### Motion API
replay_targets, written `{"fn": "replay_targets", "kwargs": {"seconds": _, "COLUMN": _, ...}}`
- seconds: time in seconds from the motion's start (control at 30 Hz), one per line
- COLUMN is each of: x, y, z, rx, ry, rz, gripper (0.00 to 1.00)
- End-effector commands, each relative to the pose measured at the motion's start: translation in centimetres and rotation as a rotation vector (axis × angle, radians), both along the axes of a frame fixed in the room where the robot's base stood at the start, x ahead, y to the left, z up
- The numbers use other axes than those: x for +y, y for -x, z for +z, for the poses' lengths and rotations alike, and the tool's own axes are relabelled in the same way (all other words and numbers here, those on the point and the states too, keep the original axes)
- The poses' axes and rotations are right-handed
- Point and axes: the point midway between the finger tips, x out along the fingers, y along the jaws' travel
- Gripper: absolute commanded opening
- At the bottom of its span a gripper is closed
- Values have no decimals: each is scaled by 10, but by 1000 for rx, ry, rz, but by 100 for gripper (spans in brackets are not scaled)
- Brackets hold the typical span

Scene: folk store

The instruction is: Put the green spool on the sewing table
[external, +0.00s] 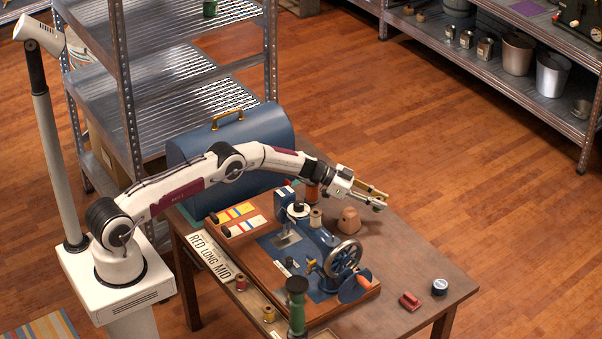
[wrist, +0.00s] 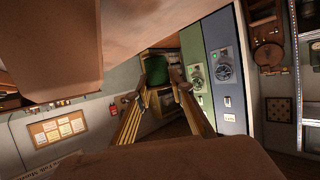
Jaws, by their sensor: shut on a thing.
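My gripper (external: 374,196) reaches out over the right half of the sewing table (external: 440,264), pointing right and held above the top. In the wrist view its two long fingers (wrist: 160,92) converge on a dark green piece at their tips, which looks like the green spool (wrist: 155,69). The gripper is shut on it. Another tall green spool-like thing (external: 297,304) with a dark top stands at the front of the table, apart from the gripper.
A blue sewing machine (external: 318,250) on a wooden base fills the table's middle. A tan lumpy object (external: 349,220) stands just below the gripper. The right-hand tabletop is otherwise clear.

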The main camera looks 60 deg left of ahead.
Motion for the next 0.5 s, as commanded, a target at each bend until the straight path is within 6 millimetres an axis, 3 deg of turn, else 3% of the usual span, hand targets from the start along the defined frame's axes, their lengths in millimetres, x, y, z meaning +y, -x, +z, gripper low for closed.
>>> {"fn": "replay_targets", "kwargs": {"seconds": 0.3, "x": 0, "y": 0, "z": -1, "rx": 0, "ry": 0, "rz": 0, "gripper": 10}}
{"fn": "replay_targets", "kwargs": {"seconds": 0.5, "x": 0, "y": 1, "z": -14, "rx": 1, "ry": 0, "rz": 0, "gripper": 10}}
